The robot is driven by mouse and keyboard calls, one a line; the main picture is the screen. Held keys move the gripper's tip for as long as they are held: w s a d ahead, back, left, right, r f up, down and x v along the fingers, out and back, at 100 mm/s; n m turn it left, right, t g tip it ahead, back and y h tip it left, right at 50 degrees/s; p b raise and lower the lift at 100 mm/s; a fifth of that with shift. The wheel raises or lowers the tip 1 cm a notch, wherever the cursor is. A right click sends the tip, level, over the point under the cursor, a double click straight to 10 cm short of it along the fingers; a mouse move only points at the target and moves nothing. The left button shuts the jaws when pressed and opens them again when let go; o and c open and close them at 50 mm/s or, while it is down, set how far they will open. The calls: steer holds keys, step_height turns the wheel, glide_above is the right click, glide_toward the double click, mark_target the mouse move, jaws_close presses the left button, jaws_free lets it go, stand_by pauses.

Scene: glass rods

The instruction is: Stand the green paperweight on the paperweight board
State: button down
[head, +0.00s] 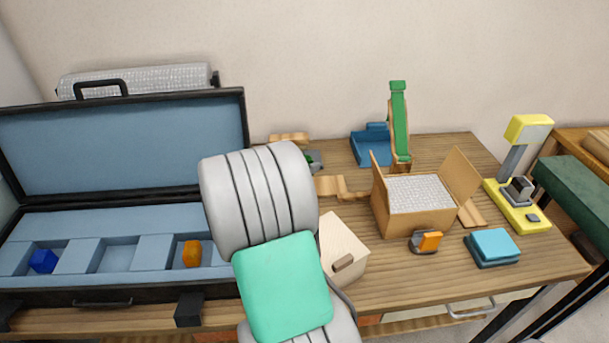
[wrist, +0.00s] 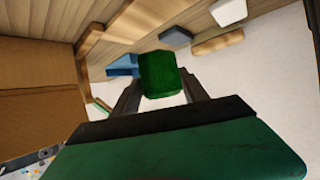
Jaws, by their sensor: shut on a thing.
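The green paperweight (wrist: 158,72), a dark green glassy block, sits between the two fingers of my gripper (wrist: 162,88) in the wrist view. The gripper is shut on it. In the head view my arm hides most of the gripper; a small bit of green (head: 312,158) shows just right of the arm, above the table. I cannot tell for sure which thing is the paperweight board. Light wooden pieces lie near the gripper, one behind it (head: 289,138) and one to its right (head: 342,187).
An open black case (head: 100,293) at left holds a blue piece (head: 43,261) and an orange piece (head: 192,253). An open cardboard box (head: 415,221) stands right of the gripper, with a green-and-wood stand (head: 399,125) and a blue holder (head: 369,148) behind. A pale box (head: 342,248) is in front.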

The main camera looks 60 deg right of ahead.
steer(key=d+f, duration=0.1)
steer(key=w+d+f, duration=0.1)
steer(key=f, duration=0.1)
steer(key=d+f, duration=0.2)
steer(key=shift+w+f+p, duration=0.15)
steer(key=shift+w+p, duration=0.2)
step_height(320, 180, down, 3)
steer(key=shift+w+r+p, duration=0.1)
steer(key=shift+r+p, duration=0.1)
steer(key=shift+p, duration=0.4)
steer(key=shift+f, duration=0.35)
steer(key=shift+f, duration=0.1)
steer(key=shift+f+b, duration=0.15)
steer(key=shift+b, duration=0.2)
steer(key=c, duration=0.6)
jaws_free()
